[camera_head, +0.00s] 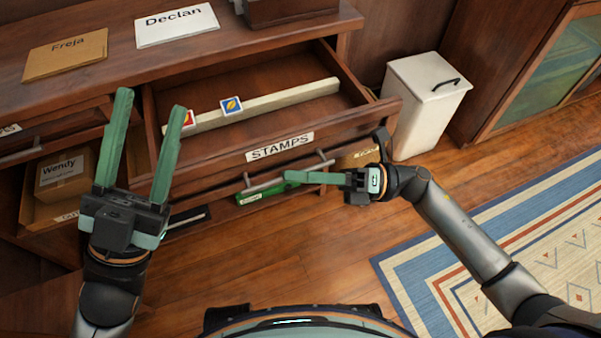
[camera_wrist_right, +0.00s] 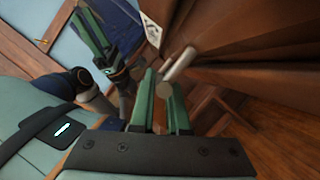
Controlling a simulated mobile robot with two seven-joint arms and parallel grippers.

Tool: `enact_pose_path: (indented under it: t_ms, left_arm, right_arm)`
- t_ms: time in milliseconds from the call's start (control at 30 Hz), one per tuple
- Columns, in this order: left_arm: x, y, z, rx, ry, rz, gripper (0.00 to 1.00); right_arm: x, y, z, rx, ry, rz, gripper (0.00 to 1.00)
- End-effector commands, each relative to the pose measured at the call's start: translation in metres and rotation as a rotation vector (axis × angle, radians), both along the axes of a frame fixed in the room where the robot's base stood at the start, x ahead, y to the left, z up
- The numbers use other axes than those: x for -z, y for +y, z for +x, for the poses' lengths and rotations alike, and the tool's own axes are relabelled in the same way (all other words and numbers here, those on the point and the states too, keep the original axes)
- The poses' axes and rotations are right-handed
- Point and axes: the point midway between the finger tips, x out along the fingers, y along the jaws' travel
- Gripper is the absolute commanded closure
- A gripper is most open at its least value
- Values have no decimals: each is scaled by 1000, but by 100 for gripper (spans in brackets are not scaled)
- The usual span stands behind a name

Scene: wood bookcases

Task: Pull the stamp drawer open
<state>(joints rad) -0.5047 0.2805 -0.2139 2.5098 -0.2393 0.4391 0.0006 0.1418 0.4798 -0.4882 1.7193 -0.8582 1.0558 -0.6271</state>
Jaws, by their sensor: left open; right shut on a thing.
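The stamp drawer (camera_head: 330,132), labelled STAMPS, stands pulled out of the wooden desk, and its inside shows. A pale divider bar lies across it, with a blue stamp (camera_head: 231,106) and a red stamp (camera_head: 188,118) by it. The drawer's metal bar handle (camera_head: 270,185) is on its front. My right gripper (camera_head: 290,177) is shut on the handle; its green fingers also show in the right wrist view (camera_wrist_right: 168,100) at the handle (camera_wrist_right: 180,65). My left gripper (camera_head: 150,110) is open and empty, in front of the desk's left part.
Envelopes marked Freja (camera_head: 66,55) and Declan (camera_head: 176,24) lie on the desktop. A box marked Wendy (camera_head: 66,175) sits in the shelf below left. A white bin (camera_head: 425,100) stands right of the drawer. A rug (camera_head: 510,255) covers the floor at right.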

Motion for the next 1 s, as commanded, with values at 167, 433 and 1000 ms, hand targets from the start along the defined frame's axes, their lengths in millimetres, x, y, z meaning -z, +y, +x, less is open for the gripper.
enact_pose_path:
  t_ms: [167, 433, 1000]
  left_arm:
    - [1, -1, 0, 4, 0, 5, 50]
    - [0, -1, 0, 4, -2, 5, 50]
    - [-1, 0, 0, 0, -5, -2, 50]
  right_arm:
    - [0, 0, 0, 0, -1, -2, 100]
    - [0, 0, 0, 0, -1, -2, 100]
    - [0, -1, 0, 1, -1, -1, 56]
